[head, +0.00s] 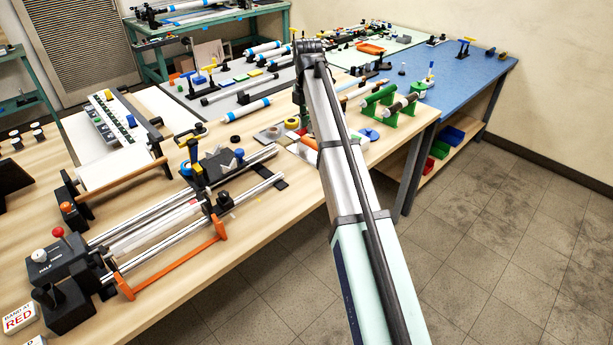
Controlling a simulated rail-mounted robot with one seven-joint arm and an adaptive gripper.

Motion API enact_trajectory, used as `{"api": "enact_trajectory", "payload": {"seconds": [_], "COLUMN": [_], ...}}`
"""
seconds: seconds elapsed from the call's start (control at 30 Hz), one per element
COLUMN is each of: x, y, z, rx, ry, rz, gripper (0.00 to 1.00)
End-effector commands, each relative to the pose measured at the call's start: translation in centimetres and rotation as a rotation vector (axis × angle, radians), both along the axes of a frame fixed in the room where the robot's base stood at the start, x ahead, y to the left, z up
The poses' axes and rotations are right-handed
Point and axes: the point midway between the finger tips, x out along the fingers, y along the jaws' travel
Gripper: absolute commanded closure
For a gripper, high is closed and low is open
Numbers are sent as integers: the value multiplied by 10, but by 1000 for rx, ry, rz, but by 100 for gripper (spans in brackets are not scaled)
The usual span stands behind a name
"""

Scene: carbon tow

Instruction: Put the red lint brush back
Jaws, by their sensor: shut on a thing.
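My arm reaches from the bottom of the head view up to the middle, over the wooden bench (262,222). My gripper (302,118) hangs down from the arm's far end, dark and small, above the back part of this bench. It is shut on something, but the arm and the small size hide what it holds. I cannot make out the red lint brush for certain. A small red and white item (307,142) lies on the bench just below the gripper, partly beside my arm; I cannot tell what it is.
A winding rig with steel rails (150,232) and an orange bar (180,262) fills the front left. Tape rolls (270,133) lie left of the gripper. Green stands (385,105) with rollers stand to its right. A blue-topped table (455,80) stands behind right. The floor at right is clear.

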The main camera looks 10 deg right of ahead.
Motion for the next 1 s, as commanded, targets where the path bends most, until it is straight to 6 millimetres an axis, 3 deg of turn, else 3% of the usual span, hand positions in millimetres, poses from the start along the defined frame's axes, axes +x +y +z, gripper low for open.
{"api": "enact_trajectory", "payload": {"seconds": [0.6,1.0], "x": [-2,-1], "y": [0,0], "z": [-134,-166], "rx": [1,0], "ry": [3,1], "rz": [-5,-5], "gripper": [100,100]}}
